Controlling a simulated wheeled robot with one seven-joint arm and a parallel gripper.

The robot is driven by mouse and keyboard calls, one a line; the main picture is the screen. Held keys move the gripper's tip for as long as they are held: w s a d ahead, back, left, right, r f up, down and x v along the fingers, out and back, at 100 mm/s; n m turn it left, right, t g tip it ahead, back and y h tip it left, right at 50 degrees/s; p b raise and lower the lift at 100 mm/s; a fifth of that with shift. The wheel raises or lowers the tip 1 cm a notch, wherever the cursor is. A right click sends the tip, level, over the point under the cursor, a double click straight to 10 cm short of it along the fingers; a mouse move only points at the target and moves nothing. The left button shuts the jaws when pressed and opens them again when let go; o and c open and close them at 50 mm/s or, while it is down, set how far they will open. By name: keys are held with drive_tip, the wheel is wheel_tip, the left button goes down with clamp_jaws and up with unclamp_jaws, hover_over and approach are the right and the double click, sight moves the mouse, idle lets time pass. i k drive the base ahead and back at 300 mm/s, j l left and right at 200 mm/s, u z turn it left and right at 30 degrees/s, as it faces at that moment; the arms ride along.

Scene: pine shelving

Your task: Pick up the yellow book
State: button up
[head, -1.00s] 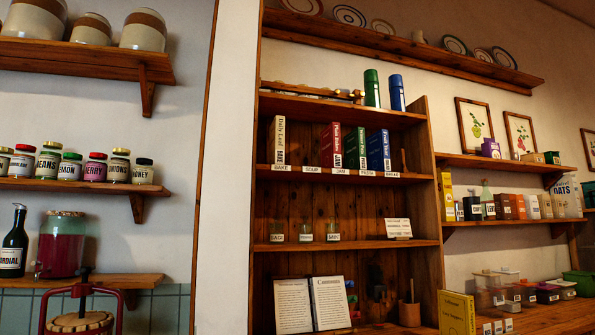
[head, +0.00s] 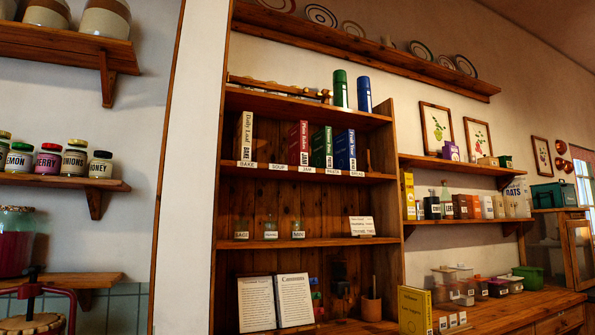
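A yellow book (head: 415,312) stands upright on the wooden counter, low in the head view and right of the tall pine shelf unit. Its front cover and spine face me, with dark lettering, and its lower edge is near the bottom of the picture. My gripper is not in view.
An open book (head: 275,303) stands left of a wooden utensil pot (head: 371,308). Small white cards (head: 452,322) stand beside the yellow book, with clear tubs (head: 445,287) behind. A yellow box (head: 408,195) is on the shelf above. Counter space to the right (head: 520,306) looks bare.

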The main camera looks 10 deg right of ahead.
sight(415, 317)
drive_tip(key=k+l+u, duration=0.1)
drive_tip(key=l, duration=0.25)
drive_tip(key=i+l+u, duration=0.1)
drive_tip(key=l+u, duration=0.3)
drive_tip(key=l, duration=1.55)
drive_tip(key=j+z, duration=0.1)
drive_tip(key=z, duration=0.3)
drive_tip(key=j+z, duration=0.1)
drive_tip(key=z, duration=0.35)
drive_tip(key=k+z, duration=0.1)
drive_tip(key=z, duration=0.3)
drive_tip(key=j+z, duration=0.15)
drive_tip(key=z, duration=0.25)
drive_tip(key=k+l, duration=0.05)
